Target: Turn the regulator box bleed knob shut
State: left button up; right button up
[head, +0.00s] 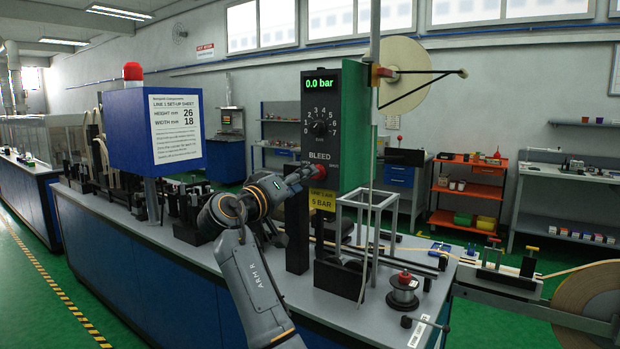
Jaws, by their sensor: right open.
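The regulator box (345,125) stands upright on the bench, with a dark front face and a green side. Its display (319,84) reads 0.0 bar. A black dial (320,128) with a numbered scale sits below it. My left gripper is not in view.
A yellow label (322,200) reading 5 BAR is below the knob. A wire frame (385,208) and a spool (403,290) stand to the right on the bench. A blue box with a set-up sheet (175,127) stands at the left.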

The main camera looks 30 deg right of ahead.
jog(key=v, duration=0.7)
jog(key=shift+a, duration=0.2)
jog(key=shift+s, duration=0.1)
